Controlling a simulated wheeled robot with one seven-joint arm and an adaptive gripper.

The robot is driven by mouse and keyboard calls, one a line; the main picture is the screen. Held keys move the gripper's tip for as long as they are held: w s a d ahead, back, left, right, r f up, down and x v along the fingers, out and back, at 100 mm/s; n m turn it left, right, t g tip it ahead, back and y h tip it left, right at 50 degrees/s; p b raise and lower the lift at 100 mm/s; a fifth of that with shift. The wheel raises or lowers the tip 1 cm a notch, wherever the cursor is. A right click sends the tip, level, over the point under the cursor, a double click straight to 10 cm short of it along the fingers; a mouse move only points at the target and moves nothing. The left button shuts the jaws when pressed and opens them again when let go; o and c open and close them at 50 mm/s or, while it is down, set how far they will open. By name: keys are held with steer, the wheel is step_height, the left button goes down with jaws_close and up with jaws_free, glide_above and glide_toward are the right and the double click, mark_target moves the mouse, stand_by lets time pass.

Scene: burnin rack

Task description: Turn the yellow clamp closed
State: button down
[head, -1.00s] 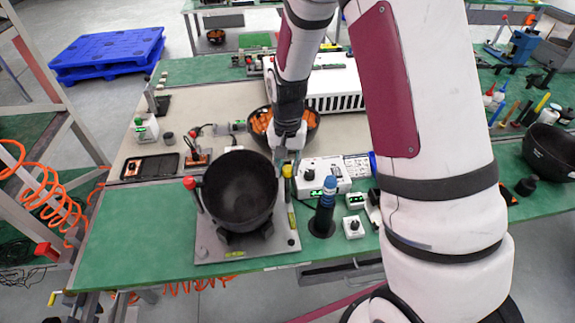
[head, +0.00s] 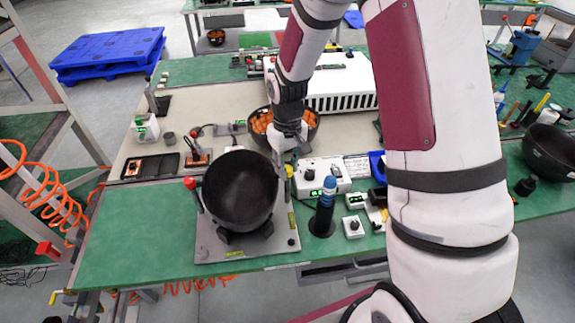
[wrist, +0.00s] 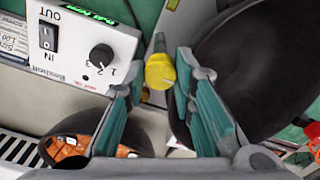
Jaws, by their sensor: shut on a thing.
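The yellow clamp (wrist: 160,71) shows its rounded knob between my two fingers in the wrist view. In the head view the clamp (head: 289,171) stands at the right side of the large black bowl (head: 240,188), partly hidden by my gripper. My gripper (wrist: 158,80) is shut on the knob, with teal finger pads on either side of it. In the head view my gripper (head: 281,156) is just above the bowl's right rim. A red-topped clamp (head: 190,183) stands at the bowl's left. The bowl sits on a grey fixture plate (head: 214,243).
A white box with a dial (head: 322,177) is close to the right of the clamp. A blue-topped dark cylinder (head: 325,205) stands in front of it. A bowl of orange pieces (head: 261,122) is behind my gripper. The green bench (head: 130,235) is clear at front left.

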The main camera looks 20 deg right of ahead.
stand_by(0.3)
steer(key=c, duration=1.3)
jaws_free()
steer(key=shift+c, duration=0.2)
steer(key=shift+r, duration=0.1)
step_height(320, 180, up, 12)
